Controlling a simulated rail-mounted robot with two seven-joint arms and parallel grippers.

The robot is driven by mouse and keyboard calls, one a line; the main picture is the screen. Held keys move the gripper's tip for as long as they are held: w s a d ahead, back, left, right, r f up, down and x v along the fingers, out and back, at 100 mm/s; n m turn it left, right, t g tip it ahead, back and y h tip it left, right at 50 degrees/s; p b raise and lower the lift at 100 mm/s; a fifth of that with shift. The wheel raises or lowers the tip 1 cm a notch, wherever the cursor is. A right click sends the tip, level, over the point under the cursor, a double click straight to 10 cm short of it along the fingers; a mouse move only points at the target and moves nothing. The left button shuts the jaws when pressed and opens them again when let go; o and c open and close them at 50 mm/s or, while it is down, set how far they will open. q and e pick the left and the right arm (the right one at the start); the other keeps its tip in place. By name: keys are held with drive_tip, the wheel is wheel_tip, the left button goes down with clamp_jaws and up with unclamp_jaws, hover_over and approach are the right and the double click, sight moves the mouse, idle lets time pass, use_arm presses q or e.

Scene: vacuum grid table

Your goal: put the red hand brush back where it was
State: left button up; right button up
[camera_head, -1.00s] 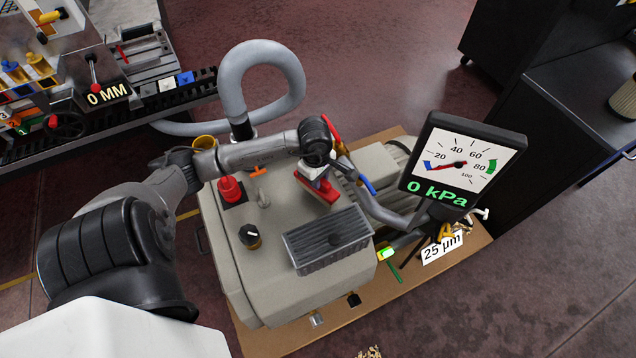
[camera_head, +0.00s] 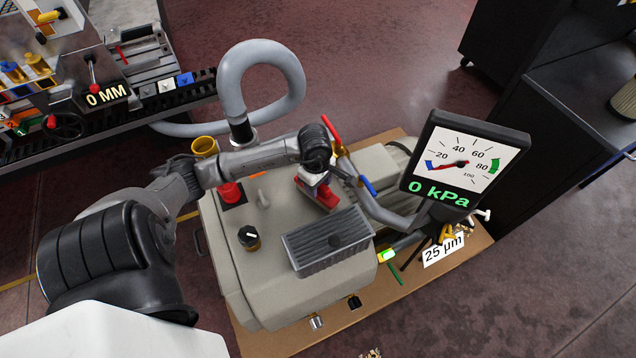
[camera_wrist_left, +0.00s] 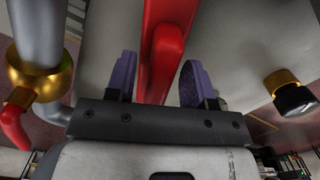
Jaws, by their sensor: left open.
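The red hand brush (camera_head: 329,199) is on top of the beige pump housing, beside the grey ribbed box. My left gripper (camera_head: 319,186) reaches down over it, and the wrist hides part of the brush. In the left wrist view the red brush (camera_wrist_left: 166,50) runs between the two purple fingers of my open left gripper (camera_wrist_left: 157,75). A gap shows on both sides of the brush. I cannot tell whether the brush touches the housing directly. My right gripper is in neither view.
The grey ribbed box (camera_head: 328,240), black knob (camera_head: 249,237) and red button (camera_head: 230,192) stand on the housing (camera_head: 285,285). A pipe with a red lever (camera_head: 331,128) and blue lever (camera_head: 367,185) is close to my left wrist. The gauge (camera_head: 464,165) stands right.

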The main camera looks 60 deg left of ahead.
use_arm(q)
drive_tip(key=shift+r, duration=0.45)
drive_tip(key=r+p, duration=0.1)
drive_tip(key=r, duration=0.2)
drive_tip(key=r+p, duration=0.1)
drive_tip(key=r, duration=0.2)
drive_tip(key=r+p, duration=0.2)
drive_tip(key=r, duration=0.1)
drive_tip(key=shift+s+a+r, duration=0.1)
drive_tip(key=shift+a+r, duration=0.15)
drive_tip(key=shift+r, duration=0.9)
idle(0.8)
